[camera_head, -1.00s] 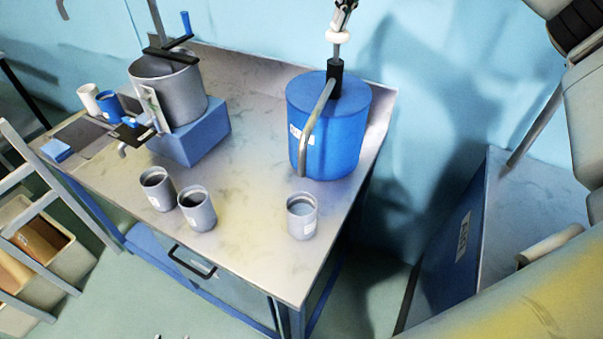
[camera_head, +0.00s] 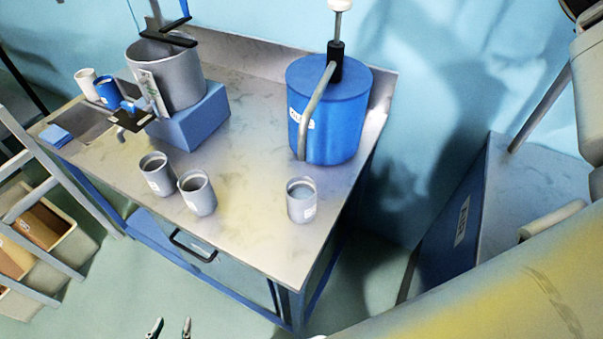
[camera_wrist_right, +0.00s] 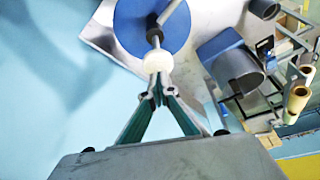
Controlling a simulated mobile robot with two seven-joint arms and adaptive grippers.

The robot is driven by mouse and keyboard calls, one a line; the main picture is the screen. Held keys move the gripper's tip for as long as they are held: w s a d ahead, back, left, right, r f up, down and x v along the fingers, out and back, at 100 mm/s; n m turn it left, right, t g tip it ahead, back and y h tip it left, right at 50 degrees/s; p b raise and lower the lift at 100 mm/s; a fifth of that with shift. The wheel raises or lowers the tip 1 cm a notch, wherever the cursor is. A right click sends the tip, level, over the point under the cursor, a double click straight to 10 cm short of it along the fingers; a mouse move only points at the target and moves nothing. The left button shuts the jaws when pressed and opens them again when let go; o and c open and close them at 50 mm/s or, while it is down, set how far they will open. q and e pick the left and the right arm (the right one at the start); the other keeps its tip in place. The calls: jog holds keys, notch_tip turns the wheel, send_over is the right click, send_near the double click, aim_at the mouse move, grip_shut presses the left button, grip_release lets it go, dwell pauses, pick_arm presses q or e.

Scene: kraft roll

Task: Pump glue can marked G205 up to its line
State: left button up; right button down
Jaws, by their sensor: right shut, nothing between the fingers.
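A blue drum (camera_head: 340,120) stands on the bench with a hand pump on top; its white knob (camera_head: 340,5) sits on a raised rod. The bent grey spout (camera_head: 315,108) comes down the drum's front. A grey can (camera_head: 301,205) with a white label and pale contents stands below and in front of the spout's end. Two more grey cans (camera_head: 157,177) (camera_head: 198,196) stand to the left. The labels are too small to read. My right gripper (camera_wrist_right: 157,90) is shut and empty, its tips at the white knob (camera_wrist_right: 155,62). My left gripper (camera_head: 170,328) is open, low in the head view.
A grey pot (camera_head: 168,80) on a blue block (camera_head: 195,125) stands at the bench's back left, beside a white cup (camera_head: 86,82) and a blue cup (camera_head: 106,90). A rack with bins (camera_head: 45,250) is at the left. The bench front (camera_head: 250,235) is clear.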

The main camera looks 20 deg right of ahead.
aim_at(342, 12)
jog(key=shift+f, duration=3.8)
jog(key=shift+r, duration=3.8)
jog(key=shift+f, duration=0.1)
jog(key=shift+f, duration=1.2)
jog(key=shift+r, duration=1.3)
